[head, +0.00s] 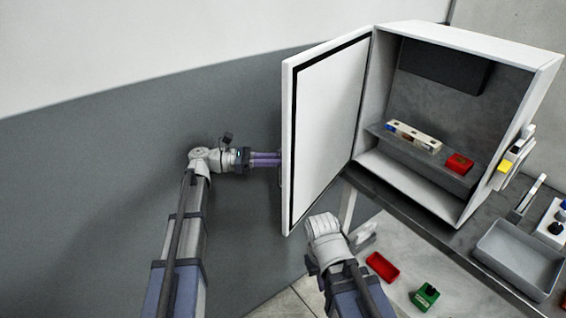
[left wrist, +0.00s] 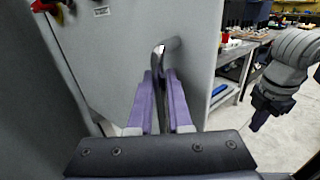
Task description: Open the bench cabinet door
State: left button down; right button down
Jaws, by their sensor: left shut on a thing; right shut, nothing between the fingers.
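The white cabinet door (head: 328,125) is swung wide open in the head view, hinged on the cabinet's left side. The door's outer face (left wrist: 125,55) fills much of the left wrist view. My left gripper (head: 278,158) reaches to the door's outer side; its fingertips are hidden behind the door there. In the left wrist view its purple fingers (left wrist: 160,85) are shut on the metal door handle (left wrist: 166,50). My right gripper (left wrist: 259,122) is shut and empty, apart from the door; in the head view it is largely hidden by its own wrist.
The open cabinet (head: 495,45) has an inner shelf (head: 388,135) with a pale block (head: 413,137) and a red box (head: 459,163). A grey tray (head: 520,256) is on the bench at right. Red (head: 382,266) and green (head: 425,296) items lie lower down.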

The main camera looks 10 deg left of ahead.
pick_arm(q)
jog(key=shift+w, duration=0.1)
jog(key=c, duration=0.8)
grip_release()
jog(key=shift+d, duration=0.1)
jog(key=shift+c, duration=0.2)
jog(key=shift+r, duration=0.1)
